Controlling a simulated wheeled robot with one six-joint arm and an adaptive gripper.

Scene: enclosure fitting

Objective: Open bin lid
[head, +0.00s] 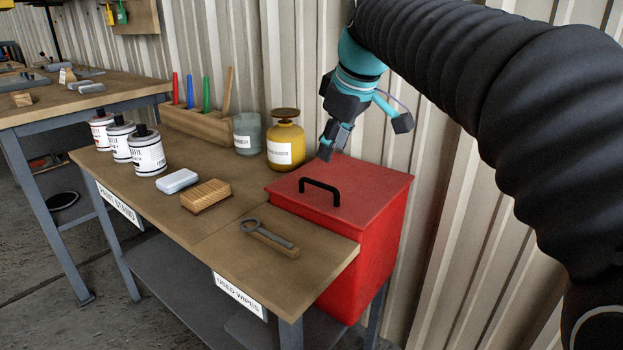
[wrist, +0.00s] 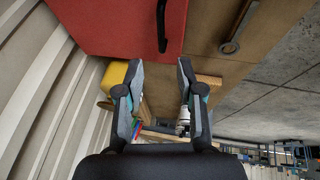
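The red bin (head: 345,235) stands at the right end of the workbench, its lid (head: 362,190) shut. A black bar handle (head: 320,188) rises from the lid's top. In the wrist view the red lid (wrist: 110,25) fills the upper left and the black handle (wrist: 162,25) shows at the top. My gripper (head: 327,152) hangs above the lid's back left edge, apart from the handle. In the wrist view my gripper (wrist: 160,75) has its two fingers spread wide with nothing between them.
A yellow jar (head: 286,145) and a grey jar (head: 247,135) stand just left of my gripper. A wooden brush (head: 205,195), a white block (head: 177,181) and a ring-ended tool (head: 268,236) lie on the bench (head: 130,170). White cans (head: 147,155) stand further left. A corrugated wall (head: 450,200) is behind.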

